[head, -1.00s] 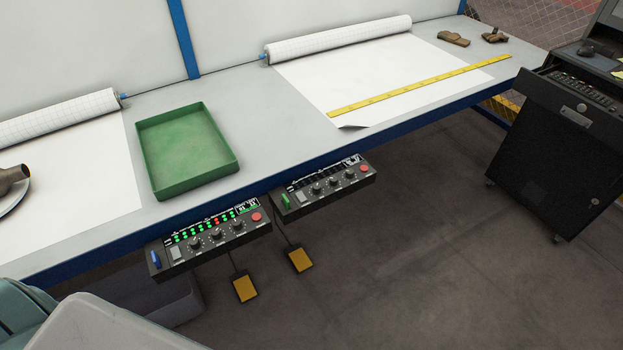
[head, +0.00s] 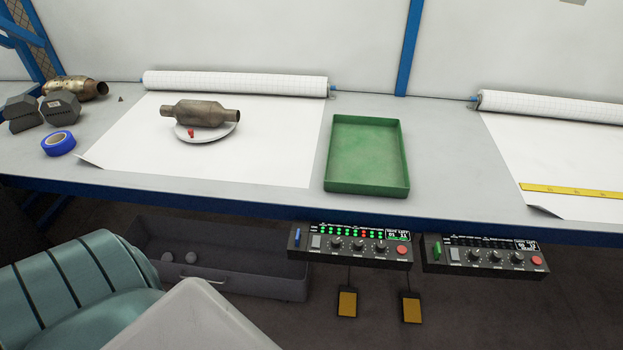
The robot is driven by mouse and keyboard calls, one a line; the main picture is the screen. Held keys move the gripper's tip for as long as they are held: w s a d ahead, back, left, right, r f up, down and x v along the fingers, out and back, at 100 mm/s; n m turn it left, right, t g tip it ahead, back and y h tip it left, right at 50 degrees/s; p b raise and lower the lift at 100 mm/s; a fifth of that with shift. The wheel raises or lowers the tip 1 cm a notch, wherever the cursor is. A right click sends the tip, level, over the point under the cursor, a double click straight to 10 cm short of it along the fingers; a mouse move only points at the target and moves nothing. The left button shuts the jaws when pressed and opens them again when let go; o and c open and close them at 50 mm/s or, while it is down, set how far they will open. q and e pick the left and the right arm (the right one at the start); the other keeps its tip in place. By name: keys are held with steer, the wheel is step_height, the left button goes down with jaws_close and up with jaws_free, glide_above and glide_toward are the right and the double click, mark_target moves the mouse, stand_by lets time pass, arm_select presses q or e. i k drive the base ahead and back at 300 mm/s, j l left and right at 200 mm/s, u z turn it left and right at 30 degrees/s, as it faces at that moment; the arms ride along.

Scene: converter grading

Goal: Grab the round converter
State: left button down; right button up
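A brown-grey metal converter (head: 200,113) with a rounded body and a pipe stub at each end lies on a round white plate (head: 218,133) on the paper sheet. A second converter (head: 85,88), brassy and rounded with an open pipe end, lies at the far left of the bench, partly behind dark blocks. I cannot tell which of the two the task calls the round converter. Neither of my grippers shows in the head view.
The bench (head: 285,197) also holds a green tray (head: 368,188), empty, blue tape (head: 58,143), dark hexagonal blocks (head: 60,108) and a yellow ruler (head: 570,190). Control boxes (head: 350,244) hang at its front edge. A grey drawer (head: 250,280) is below. Paper around the plate is clear.

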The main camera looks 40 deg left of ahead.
mark_target(187, 112)
steer(key=u, duration=1.9)
steer(key=i+z, duration=0.1)
steer(key=i+l, duration=0.05)
